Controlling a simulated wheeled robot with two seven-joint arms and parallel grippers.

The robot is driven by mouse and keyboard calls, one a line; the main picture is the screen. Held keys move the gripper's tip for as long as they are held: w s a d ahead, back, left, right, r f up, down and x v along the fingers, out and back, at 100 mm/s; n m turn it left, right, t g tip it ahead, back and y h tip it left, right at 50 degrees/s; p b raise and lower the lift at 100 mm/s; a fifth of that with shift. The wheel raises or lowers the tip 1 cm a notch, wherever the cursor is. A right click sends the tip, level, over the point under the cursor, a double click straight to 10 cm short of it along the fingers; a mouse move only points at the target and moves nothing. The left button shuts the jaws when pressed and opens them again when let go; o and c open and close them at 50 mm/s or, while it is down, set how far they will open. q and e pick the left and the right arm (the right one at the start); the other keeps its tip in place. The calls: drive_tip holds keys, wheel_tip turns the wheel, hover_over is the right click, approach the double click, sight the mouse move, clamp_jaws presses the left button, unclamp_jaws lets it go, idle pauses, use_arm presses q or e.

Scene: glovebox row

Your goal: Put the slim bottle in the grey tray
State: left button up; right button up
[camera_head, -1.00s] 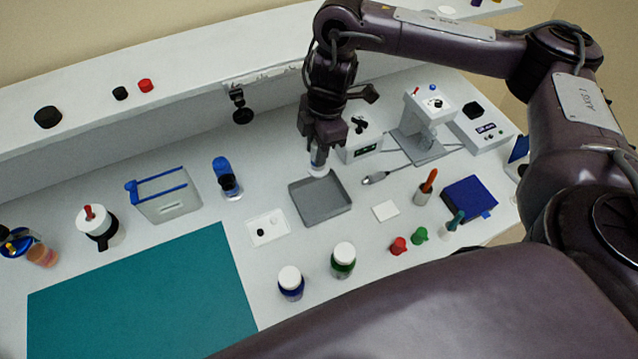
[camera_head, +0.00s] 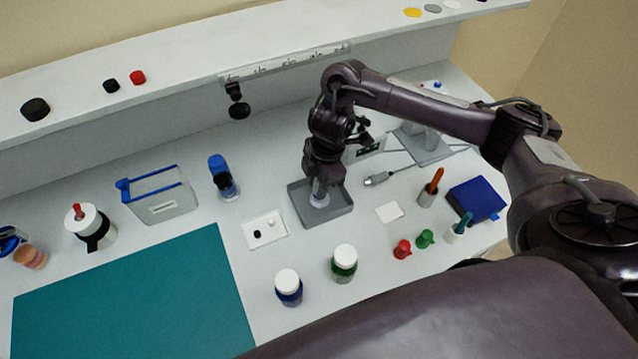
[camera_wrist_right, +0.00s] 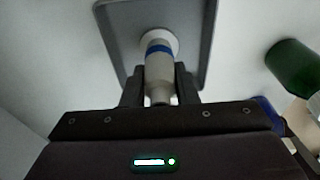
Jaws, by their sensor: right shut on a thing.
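The slim bottle (camera_wrist_right: 158,72) is pale with a blue band and a wider white round end. My right gripper (camera_head: 319,181) is shut on it, with one dark finger on each side in the right wrist view (camera_wrist_right: 160,88). The grey tray (camera_head: 338,210) is a shallow square tray on the white bench. The bottle's white end (camera_head: 320,200) shows within the tray's outline in the head view. I cannot tell for sure whether it touches the tray floor. My left gripper is not in view.
A white card with small pieces (camera_head: 264,230) lies left of the tray, and a white square (camera_head: 390,212) lies right of it. A blue bottle (camera_head: 288,288) and a green bottle (camera_head: 344,264) stand in front. A teal mat (camera_head: 135,300) covers the front left.

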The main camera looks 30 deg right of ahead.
drive_tip(key=shift+f, duration=0.15)
drive_tip(key=o, duration=1)
drive_tip(key=r+p, duration=0.1)
drive_tip(key=r, duration=0.3)
drive_tip(key=d+r+p, duration=0.1)
drive_tip(key=r, duration=0.3)
drive_tip(key=r+p, duration=0.1)
drive_tip(key=r, duration=0.3)
drive_tip(key=shift+s+d+r, duration=0.1)
drive_tip(key=shift+d+r, duration=0.05)
drive_tip(key=shift+d, duration=0.25)
